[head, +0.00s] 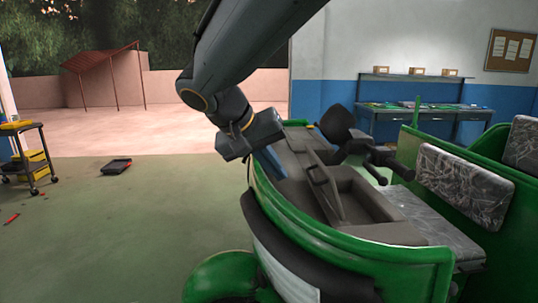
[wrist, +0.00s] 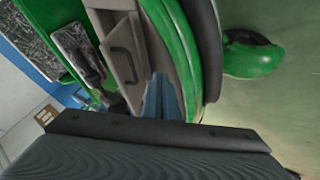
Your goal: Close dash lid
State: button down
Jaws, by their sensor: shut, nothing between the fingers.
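The green rickshaw's grey dash (head: 290,185) runs along its front, inside the green body. The dash lid (head: 328,195) is a grey panel with a handle, standing raised and tilted beside an open dash compartment (head: 365,205). The lid with its dark handle also shows in the wrist view (wrist: 124,62). My gripper (head: 272,165) is shut and empty, its blue-grey fingers at the dash's far end, left of the lid and apart from it. The fingers also show in the wrist view (wrist: 161,90). Whether the fingertips touch the dash I cannot tell.
A black seat (head: 342,125) and handlebar parts stand behind the dash. Patterned seats (head: 460,180) are at the right. A blue workbench (head: 425,118) is at the back wall. A tool cart (head: 30,160) and black case (head: 116,166) are at the left, with open floor between.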

jog(key=d, duration=0.1)
jog(key=d+f+p, duration=0.1)
jog(key=d, duration=0.1)
jog(key=w+d, duration=0.1)
jog(key=shift+d+f, duration=0.15)
jog(key=shift+f, duration=0.15)
jog(key=shift+d+p, duration=0.35)
jog(key=shift+d, duration=0.15)
